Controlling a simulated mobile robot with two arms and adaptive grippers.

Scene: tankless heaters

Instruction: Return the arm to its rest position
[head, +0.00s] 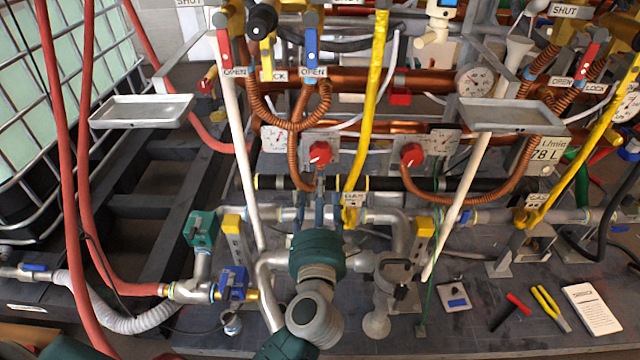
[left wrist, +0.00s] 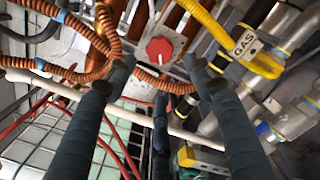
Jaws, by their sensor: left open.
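My left arm (head: 316,285) comes in from the bottom middle in the head view, with teal and grey links. My left gripper (head: 318,200) has dark fingers spread apart, with nothing between them. Its fingertips show just below a red knob (head: 320,153) on a grey plate. In the left wrist view, the fingers of the left gripper (left wrist: 158,78) are spread wide. The red knob (left wrist: 159,50) shows beyond the fingertips, not gripped, with a gap that is hard to judge. My right gripper is not in view.
Copper coils (head: 292,108), a yellow gas pipe (head: 372,90) and a white pipe (head: 235,120) crowd around the left gripper. A second red knob (head: 411,155) is to the right. Grey trays (head: 142,111) stand on both sides. Pliers (head: 551,307) and a notepad (head: 592,309) lie at lower right.

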